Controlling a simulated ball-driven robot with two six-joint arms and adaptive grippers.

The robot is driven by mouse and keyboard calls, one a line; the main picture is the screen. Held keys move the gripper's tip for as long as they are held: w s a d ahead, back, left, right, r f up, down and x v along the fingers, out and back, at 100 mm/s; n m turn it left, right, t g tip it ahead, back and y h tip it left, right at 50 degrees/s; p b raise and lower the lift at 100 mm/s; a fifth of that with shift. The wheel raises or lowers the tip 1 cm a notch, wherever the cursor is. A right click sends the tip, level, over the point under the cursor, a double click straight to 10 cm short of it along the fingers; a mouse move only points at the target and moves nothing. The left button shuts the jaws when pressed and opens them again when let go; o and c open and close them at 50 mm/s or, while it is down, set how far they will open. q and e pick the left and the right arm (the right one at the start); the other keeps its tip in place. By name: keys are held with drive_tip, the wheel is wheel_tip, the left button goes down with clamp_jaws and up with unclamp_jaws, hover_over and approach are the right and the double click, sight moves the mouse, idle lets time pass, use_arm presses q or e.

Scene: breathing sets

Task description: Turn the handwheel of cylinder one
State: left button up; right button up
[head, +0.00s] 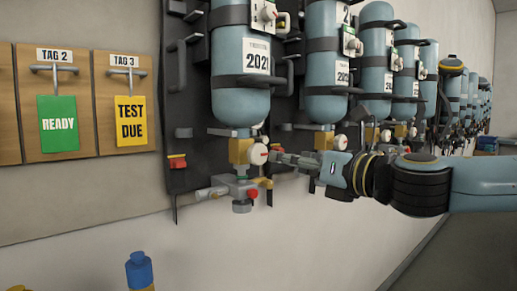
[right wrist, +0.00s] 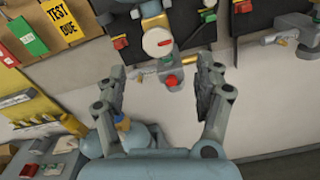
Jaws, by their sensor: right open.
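The nearest blue cylinder (head: 242,65), labelled 2021, hangs upside down on a dark wall panel; I cannot surely read its number. Under it, on a brass valve body (head: 240,151), is a white round handwheel (head: 257,154) with a red mark. The handwheel also shows in the right wrist view (right wrist: 157,42), above and between my fingertips. My right gripper (head: 280,158) comes in from the right, its fingertips close to the handwheel's right side. In the right wrist view its two fingers (right wrist: 162,70) are wide apart with nothing gripped. My left gripper is not in view.
A regulator with a red knob (head: 252,193) sits below the valve. More cylinders (head: 326,65) line the wall to the right. Green READY (head: 59,124) and yellow TEST DUE (head: 130,121) tags hang at left. A blue-topped object (head: 139,272) stands at the bottom.

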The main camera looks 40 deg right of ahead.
sight(261, 154)
drive_tip(key=shift+w+a+b, duration=0.2)
drive_tip(key=shift+w+b, duration=0.05)
drive_tip(key=shift+w, duration=1.55)
drive_tip(key=shift+w+a+b, duration=0.2)
drive_tip(key=shift+w+b, duration=0.1)
drive_tip(key=shift+w, duration=1.5)
drive_tip(key=shift+w+a+b, duration=0.2)
drive_tip(key=shift+w+b, duration=0.05)
drive_tip(key=shift+w, duration=1.55)
drive_tip(key=c, duration=1.2)
drive_tip(key=shift+o, duration=0.2)
